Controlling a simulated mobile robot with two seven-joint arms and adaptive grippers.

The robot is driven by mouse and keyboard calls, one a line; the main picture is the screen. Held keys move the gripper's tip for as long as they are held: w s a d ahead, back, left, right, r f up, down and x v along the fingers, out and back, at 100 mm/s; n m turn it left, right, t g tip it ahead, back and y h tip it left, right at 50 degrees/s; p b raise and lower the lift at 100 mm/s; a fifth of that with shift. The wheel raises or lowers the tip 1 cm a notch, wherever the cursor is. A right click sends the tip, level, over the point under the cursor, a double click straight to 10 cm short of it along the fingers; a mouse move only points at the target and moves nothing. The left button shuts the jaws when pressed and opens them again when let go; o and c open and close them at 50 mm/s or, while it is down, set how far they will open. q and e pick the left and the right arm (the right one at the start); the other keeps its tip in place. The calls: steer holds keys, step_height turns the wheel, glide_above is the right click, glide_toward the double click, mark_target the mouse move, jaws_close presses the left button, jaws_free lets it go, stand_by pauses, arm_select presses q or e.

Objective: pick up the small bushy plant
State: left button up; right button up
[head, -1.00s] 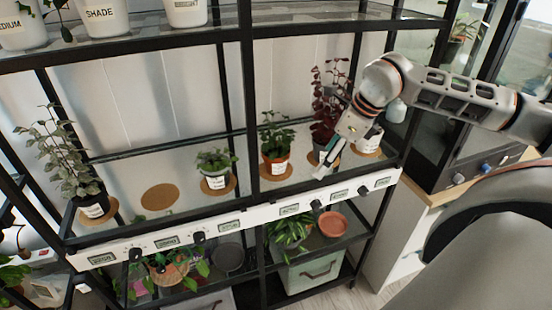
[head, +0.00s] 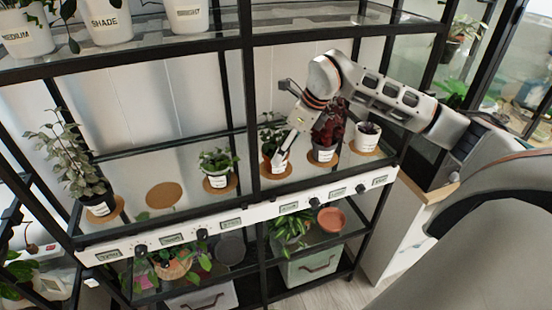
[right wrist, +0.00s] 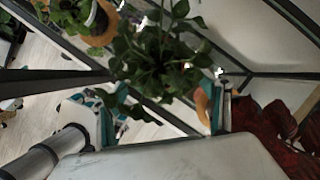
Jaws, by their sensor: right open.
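Two small leafy green plants stand on the middle shelf, and I cannot tell for certain which one the task means. One plant (head: 270,140) is in a terracotta-coloured pot with a white label; its leaves fill the middle of the right wrist view (right wrist: 160,62). The other bushy plant (head: 217,160) is in a white pot to its left. My right gripper (head: 279,160) is open at the terracotta-potted plant. In the right wrist view its fingers (right wrist: 163,112) are apart on either side of the leaves. The contact is hidden. My left gripper is not in view.
A dark red plant (head: 330,128) stands close to the right of my gripper, with a white pot (head: 367,134) beyond. A tall plant (head: 65,165) stands far left. An empty cork mat (head: 162,195) lies between. A black shelf post (head: 251,110) stands close by.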

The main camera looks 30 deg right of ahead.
mark_target(274, 153)
steer(key=shift+w+a+f+p, duration=0.25)
steer(key=shift+w+a+f, duration=0.25)
steer(key=shift+w, duration=0.15)
steer(key=shift+w+a+f+p, duration=0.2)
steer(key=shift+w+a+f, duration=0.25)
steer(key=shift+w, duration=0.15)
steer(key=shift+w+f, duration=0.15)
steer(key=shift+f, duration=0.35)
steer(key=shift+d, duration=0.1)
steer(key=c, duration=1.3)
steer(key=shift+o, duration=0.2)
steer(key=shift+r, duration=0.15)
